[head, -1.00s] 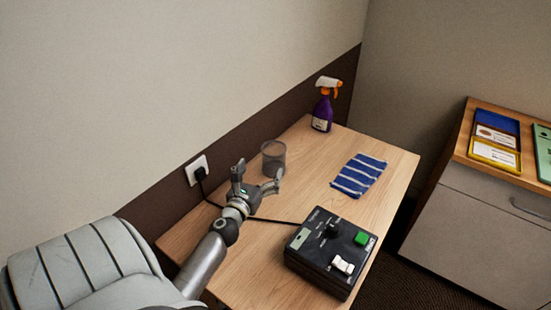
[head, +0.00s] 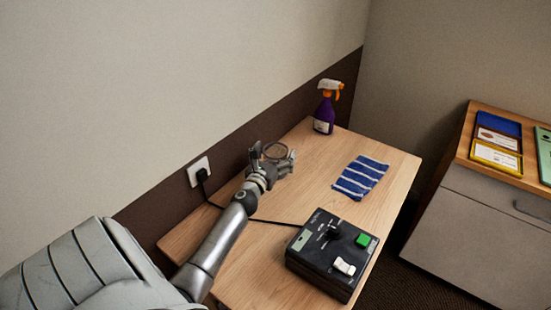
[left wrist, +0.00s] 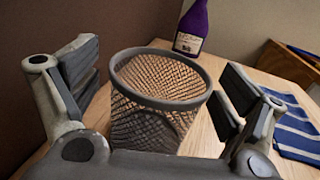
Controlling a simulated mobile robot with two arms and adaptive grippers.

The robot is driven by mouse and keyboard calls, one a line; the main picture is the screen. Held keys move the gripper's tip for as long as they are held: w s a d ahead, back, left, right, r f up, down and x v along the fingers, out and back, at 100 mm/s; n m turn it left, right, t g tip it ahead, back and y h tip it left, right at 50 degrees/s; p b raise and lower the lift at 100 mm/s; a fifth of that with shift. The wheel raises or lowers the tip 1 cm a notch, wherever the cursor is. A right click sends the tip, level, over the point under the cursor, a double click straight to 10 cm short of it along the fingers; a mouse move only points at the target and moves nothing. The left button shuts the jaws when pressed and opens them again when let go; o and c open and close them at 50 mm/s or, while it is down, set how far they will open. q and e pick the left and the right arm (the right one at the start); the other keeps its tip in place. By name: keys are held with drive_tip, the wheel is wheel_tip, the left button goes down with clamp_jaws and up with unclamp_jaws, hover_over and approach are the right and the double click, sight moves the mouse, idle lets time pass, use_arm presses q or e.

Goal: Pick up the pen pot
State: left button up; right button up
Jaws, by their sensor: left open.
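The pen pot is a dark wire-mesh cup, empty as far as its open top shows. It stands upright on the wooden table, and in the head view only its rim (head: 276,150) shows well, behind my left gripper (head: 273,160). In the left wrist view the pen pot (left wrist: 160,95) sits between the two open fingers of my left gripper (left wrist: 165,100). Gaps show between the pot and the fingers on both sides. My right gripper is not in view.
A purple spray bottle (head: 324,116) stands at the table's far end. A blue striped cloth (head: 361,178) lies right of the pot. A black control box (head: 327,262) sits nearer, its cable running to a wall socket (head: 198,170). A cabinet (head: 480,215) with trays stands right.

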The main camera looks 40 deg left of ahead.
use_arm(q)
drive_tip(key=c, duration=1.1)
drive_tip(key=shift+r, duration=0.1)
drive_tip(key=shift+c, duration=0.2)
